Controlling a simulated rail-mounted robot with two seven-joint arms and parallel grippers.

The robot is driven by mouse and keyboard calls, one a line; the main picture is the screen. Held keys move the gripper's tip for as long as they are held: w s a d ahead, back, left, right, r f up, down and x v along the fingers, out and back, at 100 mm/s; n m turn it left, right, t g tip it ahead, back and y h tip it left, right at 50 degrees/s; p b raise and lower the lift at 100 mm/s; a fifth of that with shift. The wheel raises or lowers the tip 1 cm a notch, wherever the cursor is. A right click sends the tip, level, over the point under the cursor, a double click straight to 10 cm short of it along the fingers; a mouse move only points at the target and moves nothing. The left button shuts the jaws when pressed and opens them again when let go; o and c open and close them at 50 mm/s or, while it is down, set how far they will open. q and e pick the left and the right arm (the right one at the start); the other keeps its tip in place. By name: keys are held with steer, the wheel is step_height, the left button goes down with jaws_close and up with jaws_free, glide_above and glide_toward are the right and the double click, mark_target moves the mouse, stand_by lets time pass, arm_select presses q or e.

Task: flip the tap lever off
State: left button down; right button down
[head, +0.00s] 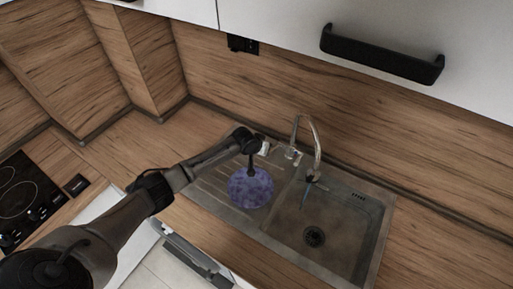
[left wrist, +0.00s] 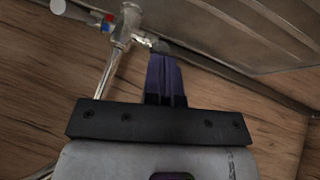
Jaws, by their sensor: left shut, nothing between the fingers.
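The metal tap (head: 307,135) stands behind the sink, its curved spout reaching over the basin. In the left wrist view the tap (left wrist: 125,25) is close, with a red and blue mark on a side branch and a short branch pointing towards my fingers. I cannot tell for certain which part is the lever. My left gripper (head: 269,150) is just left of the tap. In the left wrist view its dark purple fingers (left wrist: 162,72) are together and empty, their tips close to the short branch. I cannot tell whether they touch. My right gripper is out of view.
A round purple dish (head: 251,187) lies on the drainboard under my left wrist. The sink basin (head: 340,232) is to the right, with a thin bluish streak under the spout. The wooden splashback (head: 400,130) rises behind. A hob (head: 22,190) is at far left.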

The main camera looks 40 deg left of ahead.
arm_select(q)
steer(key=s+a+r+p, duration=0.1)
steer(key=s+r, duration=0.1)
steer(key=r, duration=0.4)
steer(key=s+r+p, duration=0.2)
steer(key=r, duration=0.4)
steer(key=shift+s+a, duration=0.3)
steer(key=shift+a, duration=0.05)
steer(key=shift+r, duration=0.1)
stand_by(0.4)
